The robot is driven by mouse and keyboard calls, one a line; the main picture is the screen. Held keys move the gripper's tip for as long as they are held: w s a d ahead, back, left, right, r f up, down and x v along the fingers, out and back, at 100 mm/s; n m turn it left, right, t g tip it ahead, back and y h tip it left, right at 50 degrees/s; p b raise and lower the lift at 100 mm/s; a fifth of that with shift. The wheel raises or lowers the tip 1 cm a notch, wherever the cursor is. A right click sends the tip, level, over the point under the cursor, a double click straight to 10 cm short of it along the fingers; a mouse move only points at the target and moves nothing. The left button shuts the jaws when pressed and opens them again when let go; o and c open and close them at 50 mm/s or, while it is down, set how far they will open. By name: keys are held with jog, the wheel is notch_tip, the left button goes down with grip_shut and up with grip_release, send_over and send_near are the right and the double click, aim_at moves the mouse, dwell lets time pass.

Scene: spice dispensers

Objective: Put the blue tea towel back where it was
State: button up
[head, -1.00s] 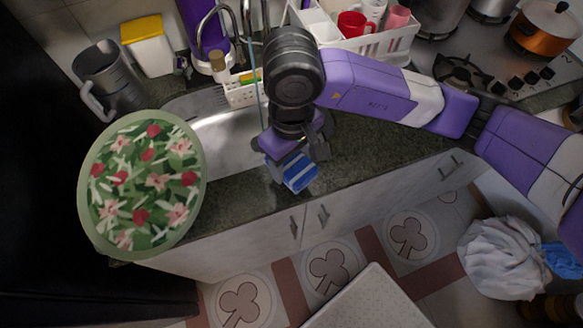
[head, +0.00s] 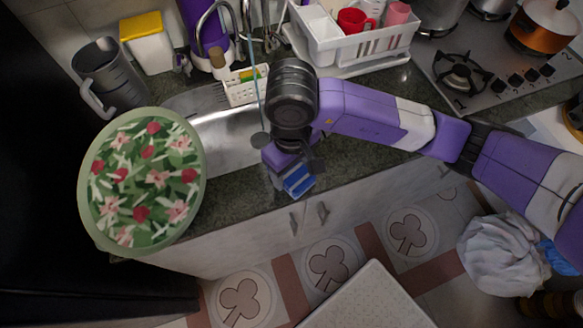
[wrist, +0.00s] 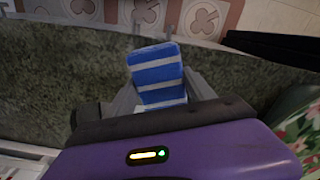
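The blue tea towel (head: 299,180) has white stripes and looks like a small folded block. It is at the front edge of the counter, below my gripper (head: 297,166) in the head view. In the wrist view the towel (wrist: 157,72) fills the space between my two fingers (wrist: 160,92), which touch it on both sides. My gripper looks shut on it. Its lower part is hidden by the gripper body, and I cannot tell whether the towel touches the counter.
The dark stone counter (head: 350,162) has free room right of the sink (head: 225,140). A flowered round tray (head: 140,182) stands at the left. A white dish rack (head: 352,48) with cups and a stove (head: 480,65) are behind. Cabinet doors and open floor lie in front.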

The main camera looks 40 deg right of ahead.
aim_at(291, 170)
jog(key=shift+o, duration=1.3)
jog(key=shift+r, duration=0.1)
jog(key=shift+r+p, duration=0.15)
jog(key=shift+p, duration=0.2)
notch_tip(291, 170, up, 12)
jog(key=b, duration=0.2)
jog(key=shift+b, duration=0.35)
